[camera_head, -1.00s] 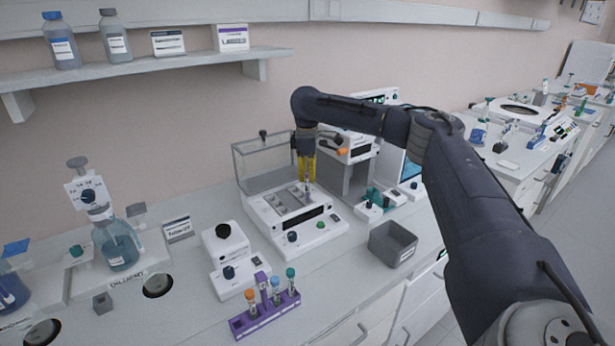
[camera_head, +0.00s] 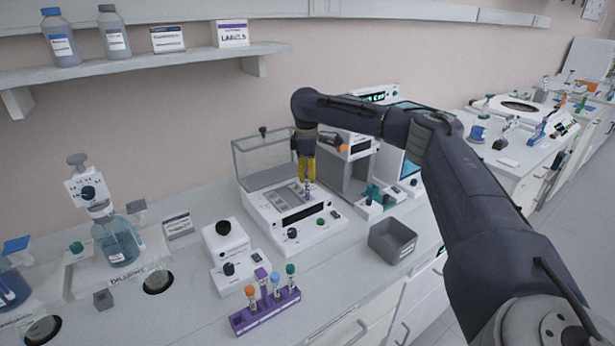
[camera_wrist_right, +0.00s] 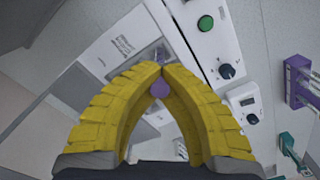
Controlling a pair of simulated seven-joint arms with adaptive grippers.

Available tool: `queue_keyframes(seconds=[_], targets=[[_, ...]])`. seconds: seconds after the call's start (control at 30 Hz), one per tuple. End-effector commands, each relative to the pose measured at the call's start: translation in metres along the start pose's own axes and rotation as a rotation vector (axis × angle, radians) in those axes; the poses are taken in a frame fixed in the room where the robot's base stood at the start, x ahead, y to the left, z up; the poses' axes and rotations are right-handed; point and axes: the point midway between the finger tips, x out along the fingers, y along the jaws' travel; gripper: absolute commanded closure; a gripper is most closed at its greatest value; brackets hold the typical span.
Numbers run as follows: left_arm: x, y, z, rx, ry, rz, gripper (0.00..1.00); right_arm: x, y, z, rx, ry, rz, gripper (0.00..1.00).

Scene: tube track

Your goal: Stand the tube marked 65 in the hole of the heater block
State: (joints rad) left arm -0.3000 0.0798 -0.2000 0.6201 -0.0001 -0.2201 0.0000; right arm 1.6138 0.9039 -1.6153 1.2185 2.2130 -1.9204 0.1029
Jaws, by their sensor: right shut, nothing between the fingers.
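The heater block (camera_head: 262,207) is a white instrument with a grey well plate and a raised clear lid. A tube (camera_head: 308,189) stands at the right end of its grey plate, looking upright. My right gripper (camera_head: 307,178) has yellow fingers and is directly above this tube. It is shut with nothing held; the wrist view shows its fingertips (camera_wrist_right: 162,68) together. The number on the tube cannot be read. How deep the tube sits is hidden. My left gripper is out of view.
A purple rack (camera_head: 265,313) with orange-, blue- and teal-capped tubes stands at the front. A grey open bin (camera_head: 392,241) is right of the heater block. A white knobbed device (camera_head: 224,244) stands to its left. The bench between rack and bin is clear.

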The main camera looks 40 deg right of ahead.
Motion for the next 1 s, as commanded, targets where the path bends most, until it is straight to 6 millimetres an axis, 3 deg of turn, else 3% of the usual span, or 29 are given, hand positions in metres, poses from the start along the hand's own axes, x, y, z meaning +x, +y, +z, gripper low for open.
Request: queue_keyframes(seconds=[0.17,0.43,1.0], targets=[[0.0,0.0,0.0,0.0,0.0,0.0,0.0,0.0,0.0,0.0,0.0,0.0,0.0,1.0],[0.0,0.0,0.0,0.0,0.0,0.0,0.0,0.0,0.0,0.0,0.0,0.0,0.0,0.69],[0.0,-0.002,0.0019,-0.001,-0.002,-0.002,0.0,-0.0011,0.0001,-0.0001,0.0,0.0,0.0,0.69]])
